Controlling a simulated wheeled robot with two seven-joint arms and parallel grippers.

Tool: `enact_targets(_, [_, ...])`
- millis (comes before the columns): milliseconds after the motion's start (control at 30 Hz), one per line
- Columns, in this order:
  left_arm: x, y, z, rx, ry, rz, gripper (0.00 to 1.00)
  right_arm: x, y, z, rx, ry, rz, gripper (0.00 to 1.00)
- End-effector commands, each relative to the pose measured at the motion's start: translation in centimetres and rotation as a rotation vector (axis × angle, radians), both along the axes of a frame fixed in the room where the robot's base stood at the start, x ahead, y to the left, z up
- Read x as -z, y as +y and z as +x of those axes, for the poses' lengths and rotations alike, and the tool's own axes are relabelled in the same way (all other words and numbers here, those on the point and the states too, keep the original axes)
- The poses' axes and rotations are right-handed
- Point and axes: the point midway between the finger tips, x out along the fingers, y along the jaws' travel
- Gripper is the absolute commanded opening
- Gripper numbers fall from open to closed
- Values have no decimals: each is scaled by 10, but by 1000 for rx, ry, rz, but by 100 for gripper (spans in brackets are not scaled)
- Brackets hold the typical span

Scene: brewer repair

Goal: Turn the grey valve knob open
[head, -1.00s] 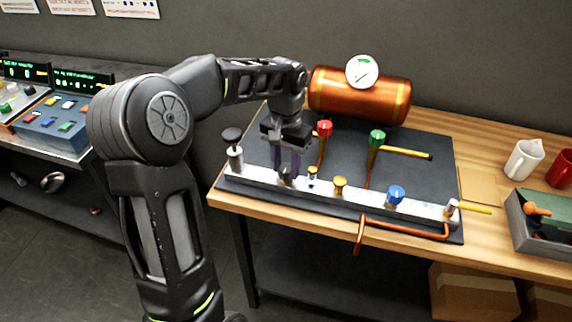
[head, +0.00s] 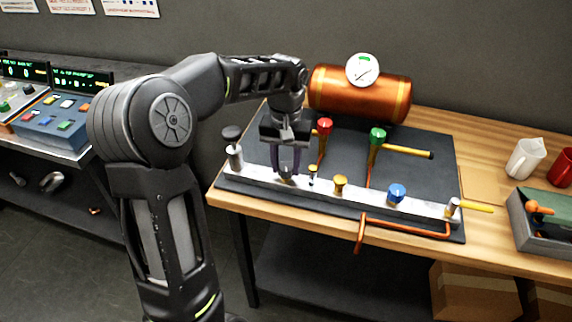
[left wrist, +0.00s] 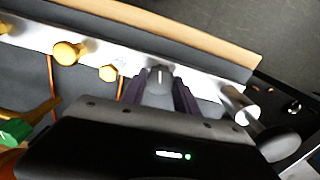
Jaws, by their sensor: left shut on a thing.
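The grey valve knob (left wrist: 160,76) sits on the pale metal manifold bar, between my fingertips in the left wrist view. A light line shows on its top. In the head view it is mostly hidden by the fingers. My left gripper (head: 285,177) points down from above and is shut on the knob; its dark purple fingers also flank it in the left wrist view (left wrist: 158,90). The manifold bar (head: 425,206) lies along the front of a dark mat. My right gripper is in neither view.
Brass fittings (head: 340,184) and a blue knob (head: 397,193) stand right of my gripper on the bar. Red (head: 325,127) and green (head: 378,135) knobs stand behind. A copper tank (head: 360,97) is at the back. A black-capped post (head: 233,147) stands close on the left.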

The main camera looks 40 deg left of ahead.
Motion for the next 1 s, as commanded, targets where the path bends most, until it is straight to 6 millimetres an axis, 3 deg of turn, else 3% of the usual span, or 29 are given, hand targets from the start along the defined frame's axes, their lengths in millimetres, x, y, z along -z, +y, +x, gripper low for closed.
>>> enact_targets(1000, [0, -1, 1, -958, -1, -1, 0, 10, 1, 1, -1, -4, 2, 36])
